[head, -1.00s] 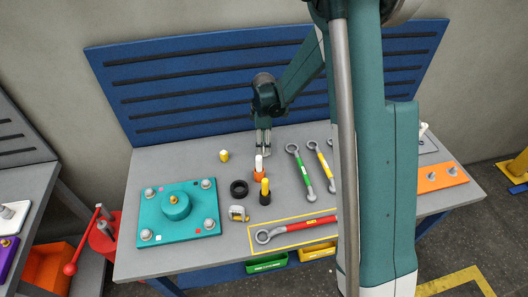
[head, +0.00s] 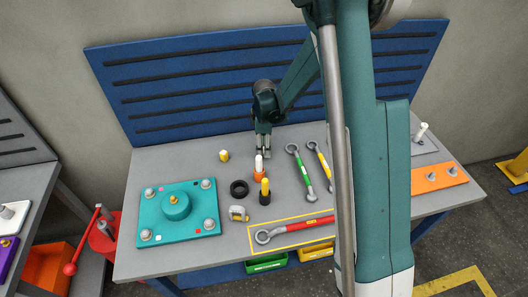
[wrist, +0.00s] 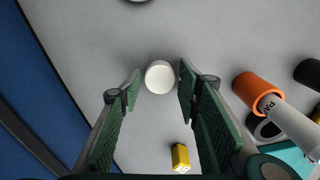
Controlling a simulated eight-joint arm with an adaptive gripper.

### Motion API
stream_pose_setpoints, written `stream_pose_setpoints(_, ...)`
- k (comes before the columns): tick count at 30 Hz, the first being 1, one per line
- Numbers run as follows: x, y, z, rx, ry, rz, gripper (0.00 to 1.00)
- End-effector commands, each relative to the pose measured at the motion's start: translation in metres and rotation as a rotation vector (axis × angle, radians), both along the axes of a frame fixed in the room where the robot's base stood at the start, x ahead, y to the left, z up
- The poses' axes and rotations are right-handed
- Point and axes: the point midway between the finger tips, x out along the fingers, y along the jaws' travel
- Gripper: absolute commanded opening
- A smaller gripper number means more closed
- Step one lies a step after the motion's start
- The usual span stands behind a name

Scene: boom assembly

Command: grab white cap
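The white cap (wrist: 159,77) is a round white piece on the grey tabletop. In the wrist view it lies between the tips of my gripper (wrist: 160,88), whose green padded fingers stand apart on either side with small gaps. My gripper is open and holds nothing. In the head view my gripper (head: 263,152) points down near the back of the workbench. There the cap is hard to make out around the fingers.
Close in front stands a white tube with an orange base (head: 259,169); it also shows in the wrist view (wrist: 290,125). Nearby are a yellow piece (head: 224,155), a black ring (head: 239,188) and a yellow-topped black tube (head: 265,192). Wrenches (head: 302,172) lie to the right.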

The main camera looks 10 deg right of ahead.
Motion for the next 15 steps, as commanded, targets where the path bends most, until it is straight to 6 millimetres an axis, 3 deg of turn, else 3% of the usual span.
stream_pose_setpoints(3, 0.0000, 0.0000, 0.0000, 0.000, 0.000, 0.000, 0.21)
stream_pose_setpoints(15, -0.0001, 0.0000, 0.0014, 0.000, 0.000, 0.000, 0.21)
